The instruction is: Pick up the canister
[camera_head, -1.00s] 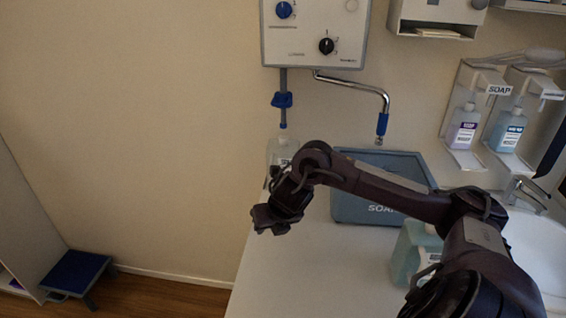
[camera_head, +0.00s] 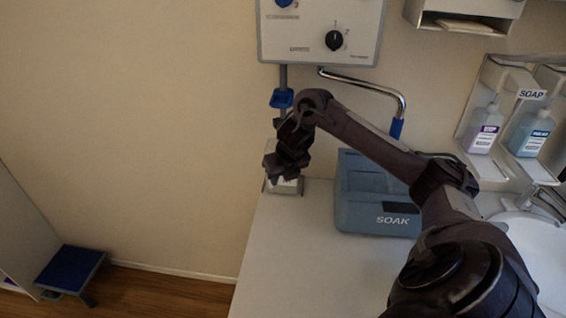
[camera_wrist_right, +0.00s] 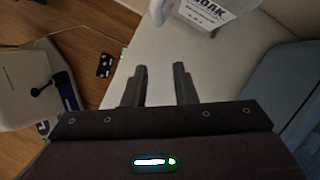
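A pale, translucent canister (camera_head: 287,187) stands at the back left end of the white counter, below the wall unit. My right gripper (camera_head: 285,170) is in front of it and hides much of it in the head view. In the right wrist view the canister (camera_wrist_right: 222,12) shows at the top edge, with a handle and a label ending in "OAK"; its upper part is cut off. My right gripper (camera_wrist_right: 159,80) is open there, with nothing between its fingers, and the canister is beyond the fingertips. My left gripper is not in view.
A blue-grey bin marked SOAK (camera_head: 372,212) stands right of the canister. A wall unit with knobs (camera_head: 318,30) and a bent metal pipe (camera_head: 365,84) hang above. Soap bottles (camera_head: 484,128) and a sink are at the right. The counter's front left (camera_head: 290,265) is clear.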

